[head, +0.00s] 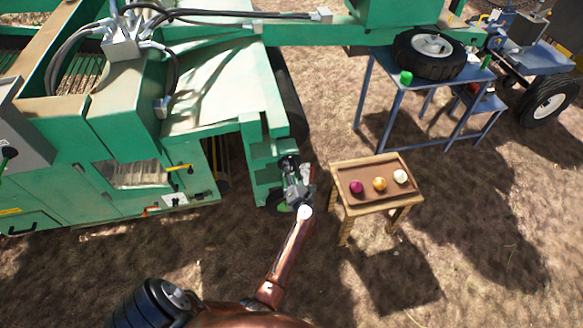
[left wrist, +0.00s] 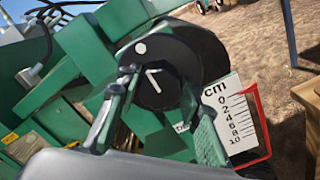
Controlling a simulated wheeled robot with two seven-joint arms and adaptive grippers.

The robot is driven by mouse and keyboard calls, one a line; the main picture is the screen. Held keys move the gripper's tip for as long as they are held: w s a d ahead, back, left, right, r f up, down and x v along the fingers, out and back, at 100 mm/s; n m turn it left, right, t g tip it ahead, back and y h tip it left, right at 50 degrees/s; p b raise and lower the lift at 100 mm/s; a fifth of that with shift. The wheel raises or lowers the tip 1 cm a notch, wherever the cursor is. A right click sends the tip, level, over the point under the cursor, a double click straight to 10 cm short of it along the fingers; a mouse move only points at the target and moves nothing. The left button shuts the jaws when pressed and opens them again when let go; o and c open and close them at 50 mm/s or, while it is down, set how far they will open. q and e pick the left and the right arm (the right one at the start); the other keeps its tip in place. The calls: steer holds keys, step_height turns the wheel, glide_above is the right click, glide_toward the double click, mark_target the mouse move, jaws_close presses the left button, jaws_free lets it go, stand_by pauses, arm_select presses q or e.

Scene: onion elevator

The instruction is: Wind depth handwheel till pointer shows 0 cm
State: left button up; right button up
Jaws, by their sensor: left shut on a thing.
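The depth handwheel (left wrist: 165,78) is a black round wheel with a white dot and a white angled mark on its face. My left gripper (left wrist: 158,92) has its fingers on either side of the wheel and is shut on it. In the head view my left gripper (head: 296,188) is at the green machine's corner post, and the wheel there is small and mostly hidden. A white cm scale (left wrist: 233,115) marked 0 to 10 stands right of the wheel, with a red frame (left wrist: 265,128) along its right and lower edges. I cannot tell the pointer's reading. My right gripper is not in view.
The green machine (head: 100,200) fills the left side. A small wooden table (head: 345,208) with a purple, an orange and a white ball stands just right of my gripper. A blue bench (head: 385,85) with a tyre (head: 430,55) is behind it. Open dirt ground lies in front.

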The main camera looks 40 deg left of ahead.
arm_select(q)
steer(key=o, duration=0.9)
steer(key=shift+s+f, duration=0.1)
steer(key=shift+f, duration=0.05)
steer(key=shift+o, duration=1.3)
